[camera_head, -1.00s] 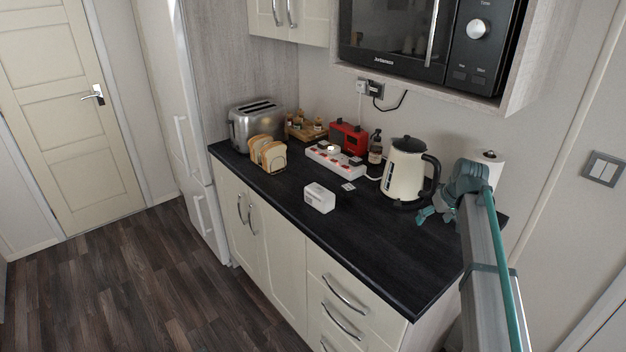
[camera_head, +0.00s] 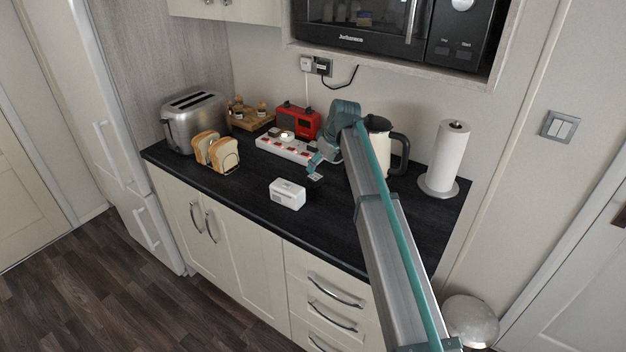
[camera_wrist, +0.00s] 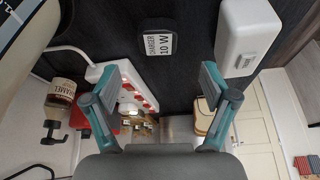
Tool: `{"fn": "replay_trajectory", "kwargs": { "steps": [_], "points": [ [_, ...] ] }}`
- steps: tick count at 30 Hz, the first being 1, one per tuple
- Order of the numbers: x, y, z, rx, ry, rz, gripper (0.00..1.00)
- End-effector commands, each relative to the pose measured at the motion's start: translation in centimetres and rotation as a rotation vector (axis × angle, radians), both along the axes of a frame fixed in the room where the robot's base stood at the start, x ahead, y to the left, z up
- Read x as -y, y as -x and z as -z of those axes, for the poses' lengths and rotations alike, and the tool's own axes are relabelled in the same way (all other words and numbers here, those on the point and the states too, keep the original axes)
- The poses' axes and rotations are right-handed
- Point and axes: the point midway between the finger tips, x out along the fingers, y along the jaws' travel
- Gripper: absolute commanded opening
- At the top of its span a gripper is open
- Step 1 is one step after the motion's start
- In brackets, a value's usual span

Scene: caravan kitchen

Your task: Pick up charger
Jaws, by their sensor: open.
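The charger (camera_wrist: 158,44) is a small, flat black square with a white label reading "CHARGER 10 W". It lies on the dark worktop, beyond and between my fingertips in the wrist view. In the head view the charger (camera_head: 315,176) is a small pale-labelled patch just below my gripper (camera_head: 317,160), partly hard to make out. In the wrist view my gripper (camera_wrist: 164,78) is open, with a teal finger on each side and nothing between them. The fingertips appear apart from the charger.
A white box (camera_head: 287,194) lies close to the charger on the worktop. The kettle (camera_head: 379,128) is partly behind my arm.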

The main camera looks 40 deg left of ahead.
Motion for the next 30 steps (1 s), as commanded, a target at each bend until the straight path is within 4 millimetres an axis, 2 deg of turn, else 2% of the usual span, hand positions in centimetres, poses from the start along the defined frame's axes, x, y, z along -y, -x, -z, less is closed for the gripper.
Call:
{"fn": "replay_trajectory", "kwargs": {
  "steps": [4,14,22,30],
  "points": [
    [-0.8,-0.1,1.8,-0.001,0.001,0.0,0.84],
    [-1.5,-0.3,3.9,-0.002,0.001,0.001,0.84],
    [-2.6,-0.5,7.1,-0.001,0.001,0.002,0.84],
    [-2.7,-0.5,7.6,0.0,0.0,0.002,0.84]
  ]
}}
